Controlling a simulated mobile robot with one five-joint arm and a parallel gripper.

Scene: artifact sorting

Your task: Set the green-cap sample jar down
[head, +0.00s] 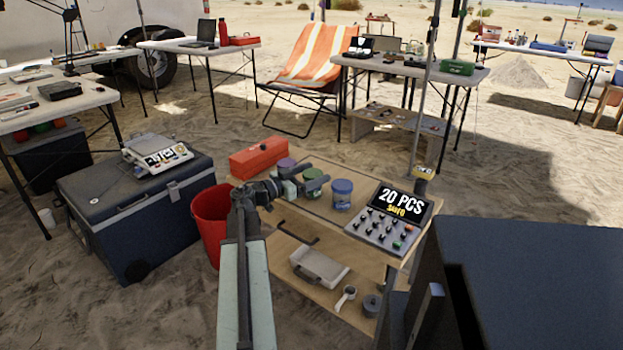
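The green-cap sample jar (314,175) is upright at the wooden cart (375,255), between a purple-cap jar (286,164) and a blue-cap jar (342,194). My gripper (312,184) reaches in from the left at the green-cap jar, with a dark finger across its near side. The far finger is hard to make out. The jar's lower part is hidden by the gripper, so I cannot tell whether its base touches the cart top or whether the fingers press on it.
A red toolbox (259,157) lies at the cart's back left. A counting device (390,218) reading "20 PCS" stands at the right. A red bucket (208,222) and a blue cooler (140,222) are left of the cart. A dark box (540,280) fills the lower right.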

